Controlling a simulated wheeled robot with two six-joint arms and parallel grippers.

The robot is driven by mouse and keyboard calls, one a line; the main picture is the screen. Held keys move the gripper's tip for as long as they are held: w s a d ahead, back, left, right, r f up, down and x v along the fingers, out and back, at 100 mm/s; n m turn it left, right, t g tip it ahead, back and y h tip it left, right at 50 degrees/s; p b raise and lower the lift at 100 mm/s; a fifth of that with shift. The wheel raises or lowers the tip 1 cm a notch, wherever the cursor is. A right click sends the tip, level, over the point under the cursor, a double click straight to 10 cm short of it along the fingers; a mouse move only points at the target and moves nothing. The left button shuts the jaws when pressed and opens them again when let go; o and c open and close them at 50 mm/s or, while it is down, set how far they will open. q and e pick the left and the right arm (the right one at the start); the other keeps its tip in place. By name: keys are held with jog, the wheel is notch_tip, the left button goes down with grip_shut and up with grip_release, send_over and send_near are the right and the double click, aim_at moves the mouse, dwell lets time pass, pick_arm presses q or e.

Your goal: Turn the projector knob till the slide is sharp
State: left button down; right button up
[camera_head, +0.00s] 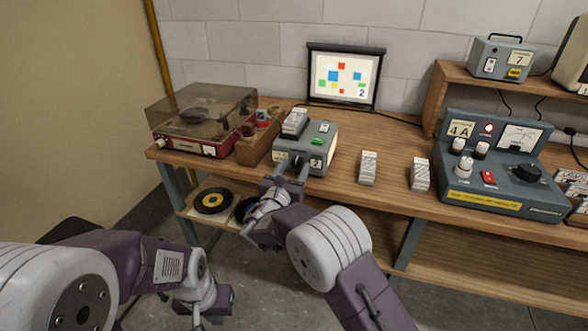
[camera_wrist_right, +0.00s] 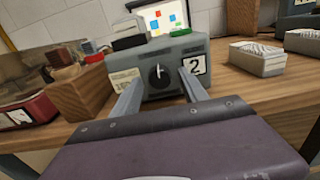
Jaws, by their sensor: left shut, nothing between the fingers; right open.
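The grey-green projector (camera_head: 318,153) stands at the bench's front edge with a label "2"; it also fills the middle of the right wrist view (camera_wrist_right: 205,48). Its round black knob (camera_wrist_right: 159,77) with a white pointer mark faces me, the mark pointing about straight up. My right gripper (camera_head: 291,170) is open in front of the knob, one finger on each side of it; I cannot tell whether they touch it. The screen (camera_head: 343,77) behind shows coloured squares and a "2", with fairly crisp edges at this size. My left gripper (camera_head: 216,302) is shut and empty, low in front of the bench.
A record player (camera_head: 205,120) and a wooden box (camera_head: 259,138) stand left of the projector. Two pale ribbed blocks (camera_head: 369,168) (camera_head: 420,174) lie to its right, then a control unit (camera_head: 497,165) with knobs. Records (camera_head: 213,201) lie on the lower shelf.

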grip_shut()
jog(key=m+b, duration=0.1)
jog(key=b, duration=0.2)
jog(key=m+b, duration=0.2)
jog(key=b, duration=0.1)
jog(key=shift+f, duration=0.3)
jog(key=shift+r+m, duration=0.15)
jog(key=shift+m, duration=0.35)
jog(key=shift+r, duration=0.15)
grip_release()
